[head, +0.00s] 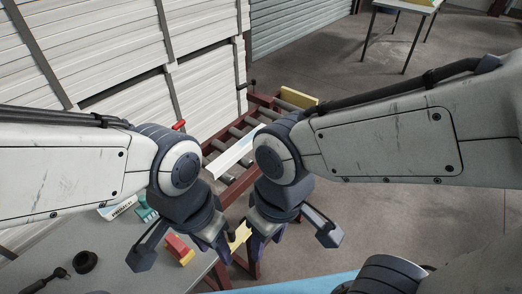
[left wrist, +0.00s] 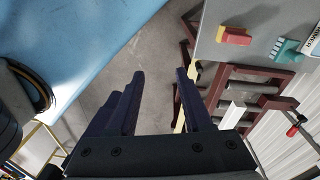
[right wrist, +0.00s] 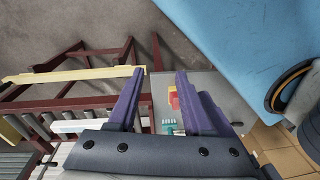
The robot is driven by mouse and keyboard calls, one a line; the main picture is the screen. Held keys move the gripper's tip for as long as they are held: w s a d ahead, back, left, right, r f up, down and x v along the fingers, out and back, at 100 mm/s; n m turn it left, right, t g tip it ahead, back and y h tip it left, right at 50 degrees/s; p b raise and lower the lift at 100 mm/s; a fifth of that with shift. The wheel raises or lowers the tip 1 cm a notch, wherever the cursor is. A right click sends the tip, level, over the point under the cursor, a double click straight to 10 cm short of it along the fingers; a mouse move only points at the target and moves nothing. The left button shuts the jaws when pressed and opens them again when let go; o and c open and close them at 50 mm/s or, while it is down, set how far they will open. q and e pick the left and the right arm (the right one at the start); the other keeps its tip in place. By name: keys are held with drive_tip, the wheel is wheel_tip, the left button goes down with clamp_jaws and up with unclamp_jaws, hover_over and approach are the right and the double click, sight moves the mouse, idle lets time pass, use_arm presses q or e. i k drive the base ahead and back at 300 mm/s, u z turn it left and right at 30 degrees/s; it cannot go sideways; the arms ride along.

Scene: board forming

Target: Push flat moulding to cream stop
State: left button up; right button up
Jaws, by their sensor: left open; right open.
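The flat moulding (head: 235,155), a long white strip, lies on a red-framed roller conveyor in the head view, partly behind my right arm. A white piece also shows in the left wrist view (left wrist: 234,115). A yellowish-cream block (head: 299,97) stands at the conveyor's far end. A long cream bar (right wrist: 75,76) runs along the conveyor frame; I cannot tell which of the two is the stop. My left gripper (head: 182,254) and right gripper (head: 295,245) are open and empty, side by side in front of the conveyor's near end. Neither touches the moulding.
A grey table (head: 120,270) at the lower left holds a red-and-yellow block (head: 179,250), a teal tool and a labelled white box. A blue surface (head: 300,284) lies at the bottom. Stacked white boards (head: 120,60) stand left of the conveyor. The floor to the right is open.

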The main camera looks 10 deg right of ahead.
sight(226, 161)
drive_tip(key=z, duration=0.05)
drive_tip(key=i, duration=0.5)
drive_tip(key=u, duration=1.25)
